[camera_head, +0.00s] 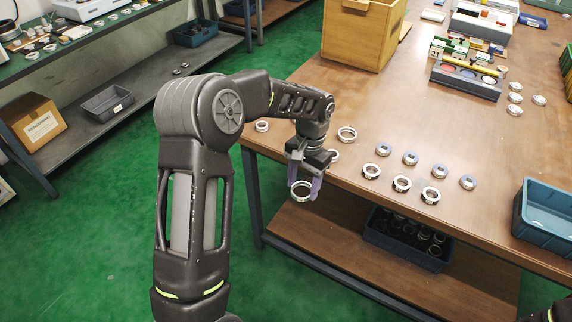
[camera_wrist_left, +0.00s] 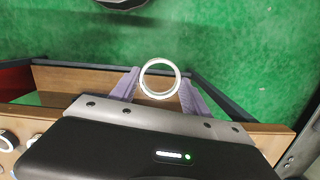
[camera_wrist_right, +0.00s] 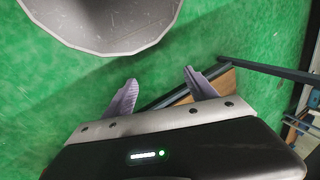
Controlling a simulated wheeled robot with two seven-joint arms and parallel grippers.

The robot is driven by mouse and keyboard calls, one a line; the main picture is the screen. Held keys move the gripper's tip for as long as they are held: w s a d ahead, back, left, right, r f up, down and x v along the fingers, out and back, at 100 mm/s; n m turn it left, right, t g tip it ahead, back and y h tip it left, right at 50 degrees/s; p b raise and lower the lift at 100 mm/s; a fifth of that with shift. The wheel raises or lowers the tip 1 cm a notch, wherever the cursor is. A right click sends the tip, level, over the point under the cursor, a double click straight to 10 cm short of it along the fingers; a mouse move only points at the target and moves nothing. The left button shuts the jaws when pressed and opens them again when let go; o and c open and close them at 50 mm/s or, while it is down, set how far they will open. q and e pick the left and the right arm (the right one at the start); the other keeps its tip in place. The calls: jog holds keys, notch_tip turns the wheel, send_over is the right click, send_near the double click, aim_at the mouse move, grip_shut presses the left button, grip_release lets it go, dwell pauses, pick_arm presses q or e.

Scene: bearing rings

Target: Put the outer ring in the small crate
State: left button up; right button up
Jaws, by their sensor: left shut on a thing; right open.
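My left gripper (camera_head: 304,184) is shut on a silver ring, the outer ring (camera_head: 302,199), and holds it beyond the table's near left edge. In the left wrist view the outer ring (camera_wrist_left: 159,62) is held between the purple fingertips (camera_wrist_left: 159,80), above the green floor.
Several rings (camera_head: 402,184) stand on the wooden table (camera_head: 460,145) near its front edge. A wooden box (camera_head: 358,40) and a grey tray (camera_head: 466,80) are farther back. A dark blue crate (camera_head: 405,252) with rings is on the lower shelf. Free tabletop lies left of the blue crate.

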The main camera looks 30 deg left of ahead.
pick_arm(q)
jog(key=s+d+f+n, duration=0.1)
jog(key=s+d+f, duration=0.2)
jog(key=d+f, duration=0.6)
jog(key=shift+d, duration=0.2)
